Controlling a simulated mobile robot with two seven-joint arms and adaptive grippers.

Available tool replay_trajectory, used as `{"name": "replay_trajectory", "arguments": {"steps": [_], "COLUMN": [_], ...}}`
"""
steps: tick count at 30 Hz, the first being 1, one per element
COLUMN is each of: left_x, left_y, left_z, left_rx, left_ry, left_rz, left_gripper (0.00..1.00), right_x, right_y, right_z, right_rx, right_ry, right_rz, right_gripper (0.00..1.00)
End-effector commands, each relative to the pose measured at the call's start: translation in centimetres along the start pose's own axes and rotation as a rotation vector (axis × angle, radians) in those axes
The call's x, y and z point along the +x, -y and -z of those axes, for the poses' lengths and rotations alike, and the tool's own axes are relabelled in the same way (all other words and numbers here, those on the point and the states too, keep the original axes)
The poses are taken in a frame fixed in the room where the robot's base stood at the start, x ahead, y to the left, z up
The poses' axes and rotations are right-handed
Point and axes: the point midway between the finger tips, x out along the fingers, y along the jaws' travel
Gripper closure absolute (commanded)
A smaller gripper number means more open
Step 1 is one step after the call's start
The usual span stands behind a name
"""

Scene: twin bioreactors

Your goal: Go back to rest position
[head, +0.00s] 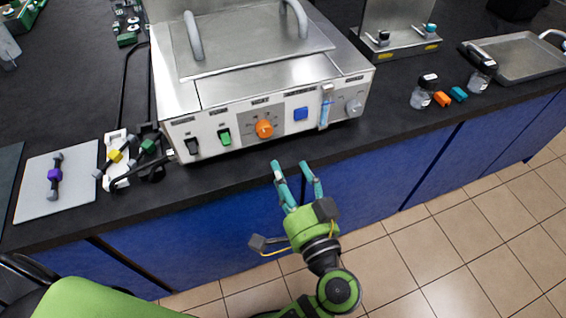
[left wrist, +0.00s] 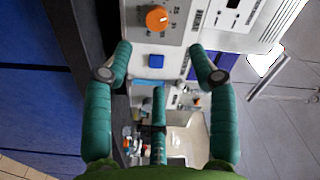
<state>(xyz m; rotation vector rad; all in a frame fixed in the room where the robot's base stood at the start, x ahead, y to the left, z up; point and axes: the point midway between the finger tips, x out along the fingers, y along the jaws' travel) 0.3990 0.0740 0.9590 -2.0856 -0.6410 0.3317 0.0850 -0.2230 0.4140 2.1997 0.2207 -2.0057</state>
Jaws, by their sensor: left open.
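My left gripper (head: 291,167) shows in the head view in front of the bench edge, below the front panel of the bioreactor unit (head: 215,88). Its teal fingers are spread and nothing is between them. In the left wrist view, the open fingers (left wrist: 161,74) frame part of the panel, with the orange knob (left wrist: 158,18) and the blue button (left wrist: 156,61) beyond them. In the head view, the orange knob (head: 264,128) and blue button (head: 301,114) are apart from the fingers. My right gripper is not in view.
Yellow and green clamp-like parts (head: 116,156) and a grey board (head: 32,180) with a purple-centred part lie on the bench at left. Small bottles (head: 421,97), orange and teal pieces and a metal tray (head: 515,58) are at right. The tiled floor (head: 440,250) in front is clear.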

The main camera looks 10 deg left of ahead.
Motion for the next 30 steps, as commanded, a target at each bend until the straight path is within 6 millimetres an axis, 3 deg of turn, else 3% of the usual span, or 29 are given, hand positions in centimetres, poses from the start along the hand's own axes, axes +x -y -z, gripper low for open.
{"name": "replay_trajectory", "arguments": {"steps": [16,19,23,26,30], "left_x": [-0.1,0.0,0.4,0.4,-0.9], "left_y": [-0.1,-1.5,-7.0,-13.2,-21.1], "left_z": [0.0,-0.4,-2.6,-6.3,-13.6], "left_rx": [0.002,0.028,0.129,0.228,0.328], "left_ry": [0.0,-0.005,-0.014,-0.005,0.045], "left_rz": [-0.002,-0.034,-0.171,-0.342,-0.596], "left_gripper": [0.42,0.42,0.42,0.42,0.42], "right_x": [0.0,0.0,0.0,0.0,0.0], "right_y": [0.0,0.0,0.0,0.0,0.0], "right_z": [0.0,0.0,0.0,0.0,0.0], "right_rx": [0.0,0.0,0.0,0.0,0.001], "right_ry": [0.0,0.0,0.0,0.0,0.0], "right_rz": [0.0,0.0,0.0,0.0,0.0], "right_gripper": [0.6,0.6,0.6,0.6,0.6]}}
